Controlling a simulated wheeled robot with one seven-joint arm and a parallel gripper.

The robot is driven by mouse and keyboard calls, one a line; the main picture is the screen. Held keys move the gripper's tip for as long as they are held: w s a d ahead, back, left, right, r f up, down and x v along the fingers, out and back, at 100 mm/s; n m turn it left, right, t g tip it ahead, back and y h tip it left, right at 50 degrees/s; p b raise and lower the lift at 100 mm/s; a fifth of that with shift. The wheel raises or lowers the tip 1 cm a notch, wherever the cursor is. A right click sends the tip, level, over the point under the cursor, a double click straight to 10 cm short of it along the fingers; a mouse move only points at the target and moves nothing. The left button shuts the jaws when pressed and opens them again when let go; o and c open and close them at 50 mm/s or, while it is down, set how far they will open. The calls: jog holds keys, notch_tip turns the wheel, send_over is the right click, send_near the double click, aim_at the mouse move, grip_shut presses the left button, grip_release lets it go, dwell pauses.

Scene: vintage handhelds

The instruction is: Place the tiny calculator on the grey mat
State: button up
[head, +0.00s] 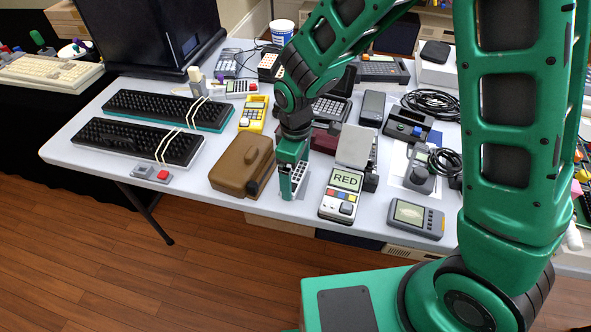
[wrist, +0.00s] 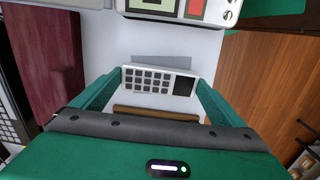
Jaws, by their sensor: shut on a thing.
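My gripper (head: 290,192) points down over the front part of the white table, between the brown case and the handheld marked RED. It is shut on the tiny calculator (wrist: 147,80), a white slab with rows of dark keys and a dark screen. The calculator spans between the two fingers in the wrist view, and part of it (head: 299,171) shows beside the fingers in the head view. A flat grey patch (wrist: 162,60) lies on the table just beyond the calculator; I cannot tell whether it is the grey mat or a shadow. Contact with the table is unclear.
The brown case (head: 232,168) is close on the left. The RED handheld (head: 343,190) is close on the right, with a grey handheld (head: 415,218) beyond it. A maroon box (head: 324,142) is behind. The table's front edge is near.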

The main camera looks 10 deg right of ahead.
jog(key=shift+f, duration=0.35)
jog(key=o, duration=0.8)
jog(key=shift+c, duration=0.2)
jog(key=shift+r, duration=7.1)
jog(key=s+a, duration=0.2)
jog(key=s, duration=0.5)
jog(key=s+a, duration=0.3)
jog(key=s, duration=0.5)
jog(key=shift+a, duration=0.15)
jog(key=shift+s, duration=0.1)
